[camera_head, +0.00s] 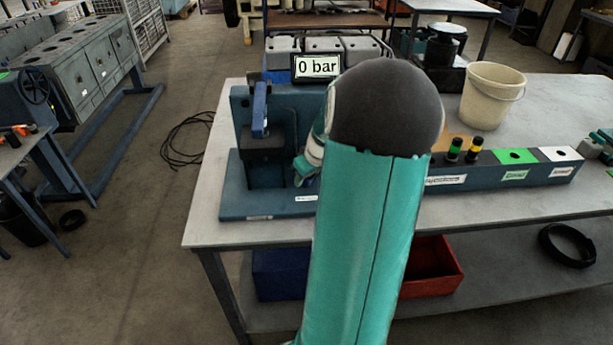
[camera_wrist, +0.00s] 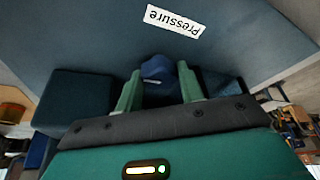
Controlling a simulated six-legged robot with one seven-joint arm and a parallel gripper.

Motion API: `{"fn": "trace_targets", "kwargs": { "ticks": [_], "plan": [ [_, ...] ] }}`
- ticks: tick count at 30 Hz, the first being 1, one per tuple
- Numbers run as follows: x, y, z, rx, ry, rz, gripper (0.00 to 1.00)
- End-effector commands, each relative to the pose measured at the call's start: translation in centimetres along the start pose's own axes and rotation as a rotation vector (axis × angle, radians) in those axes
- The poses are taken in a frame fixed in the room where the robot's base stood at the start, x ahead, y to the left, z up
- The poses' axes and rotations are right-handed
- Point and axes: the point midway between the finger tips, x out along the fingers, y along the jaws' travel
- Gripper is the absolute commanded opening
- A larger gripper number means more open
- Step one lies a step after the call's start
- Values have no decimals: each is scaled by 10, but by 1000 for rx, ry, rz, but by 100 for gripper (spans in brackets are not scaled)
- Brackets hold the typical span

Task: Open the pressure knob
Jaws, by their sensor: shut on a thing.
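The pressure knob (camera_wrist: 157,66) is a blue knob on the blue panel, near a white label reading "Pressure" (camera_wrist: 174,21), which appears upside down in the wrist view. My gripper (camera_wrist: 159,72) has its two green fingers on either side of the knob and is shut on it. In the head view, my green arm covers the knob and most of the gripper. The blue test stand (camera_head: 233,195) stands on the table, with a blue lever (camera_head: 260,105) at its left. A display on top (camera_head: 317,67) reads "0 bar".
A grey workbench (camera_head: 210,220) carries the stand. To the right are a long block with green and white labelled sections (camera_head: 480,180), two dark cylinders with green and yellow bands (camera_head: 464,150), and a cream bucket (camera_head: 490,95). Blue and red bins (camera_head: 430,270) sit below.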

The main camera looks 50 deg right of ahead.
Motion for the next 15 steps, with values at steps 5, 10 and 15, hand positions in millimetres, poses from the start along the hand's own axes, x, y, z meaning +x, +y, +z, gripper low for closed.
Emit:
{"fn": "trace_targets", "kwargs": {
  "ticks": [5, 10, 15],
  "plan": [
    [0, 0, -1, 1, 2, 2, 40],
    [0, 0, -1, 1, 1, 2, 59],
    [0, 0, 0, 2, 1, 2, 59]
  ]
}}
